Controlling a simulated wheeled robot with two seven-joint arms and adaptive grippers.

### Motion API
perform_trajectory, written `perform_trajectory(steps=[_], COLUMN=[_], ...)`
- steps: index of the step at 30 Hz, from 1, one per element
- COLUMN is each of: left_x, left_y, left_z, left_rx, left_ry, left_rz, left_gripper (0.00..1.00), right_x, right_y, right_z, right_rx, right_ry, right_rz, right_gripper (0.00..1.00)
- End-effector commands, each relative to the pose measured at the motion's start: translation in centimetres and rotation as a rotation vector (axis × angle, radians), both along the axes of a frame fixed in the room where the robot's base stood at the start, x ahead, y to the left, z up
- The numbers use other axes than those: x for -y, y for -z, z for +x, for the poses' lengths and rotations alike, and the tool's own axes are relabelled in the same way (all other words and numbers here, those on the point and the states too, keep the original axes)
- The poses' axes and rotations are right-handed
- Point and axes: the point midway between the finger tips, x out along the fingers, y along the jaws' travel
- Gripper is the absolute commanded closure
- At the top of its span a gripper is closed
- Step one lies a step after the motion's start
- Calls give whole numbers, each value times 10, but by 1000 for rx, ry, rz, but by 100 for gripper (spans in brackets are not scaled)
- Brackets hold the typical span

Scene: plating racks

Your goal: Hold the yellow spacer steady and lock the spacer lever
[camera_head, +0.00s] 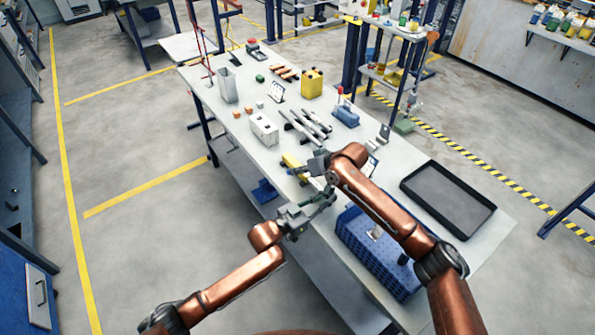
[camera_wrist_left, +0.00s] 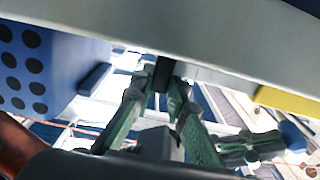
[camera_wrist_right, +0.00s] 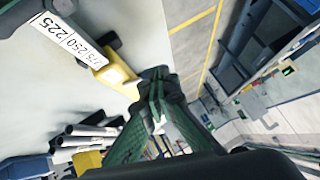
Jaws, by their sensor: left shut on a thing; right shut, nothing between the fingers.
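The yellow spacer (camera_head: 291,161) lies on the table near its front edge. It shows close up in the right wrist view (camera_wrist_right: 116,72), against a dark part with a white number label (camera_wrist_right: 72,38). A yellow piece (camera_wrist_left: 288,104) also shows in the left wrist view. My right gripper (camera_head: 309,168) is shut and empty, beside the spacer and apart from it. My left gripper (camera_head: 331,193) is by the table's front edge. In the left wrist view its fingers (camera_wrist_left: 164,82) are shut on a small dark part under a grey band. I cannot make out the lever's position.
A blue perforated crate (camera_head: 350,248) stands right of my left gripper. A black tray (camera_head: 447,198) lies at the table's right end. The floor left of the table is open.

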Motion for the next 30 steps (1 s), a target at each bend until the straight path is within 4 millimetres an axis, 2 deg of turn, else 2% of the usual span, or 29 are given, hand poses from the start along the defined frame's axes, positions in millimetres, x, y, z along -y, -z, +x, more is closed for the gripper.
perform_trajectory(steps=[8,13,25,30], left_x=[0,0,-1,-1], left_y=[0,0,0,0], left_z=[0,0,0,0], left_rx=[-1,0,0,0], left_ry=[0,-1,-1,-1], left_rz=[-1,0,0,0], left_gripper=[100,100,100,100], right_x=[1,9,58,72], right_y=[-12,-21,-78,-96], right_z=[0,-5,-45,-57], right_rx=[2,5,5,2], right_ry=[1,1,0,1], right_rz=[0,0,-1,0], right_gripper=[100,100,100,100])
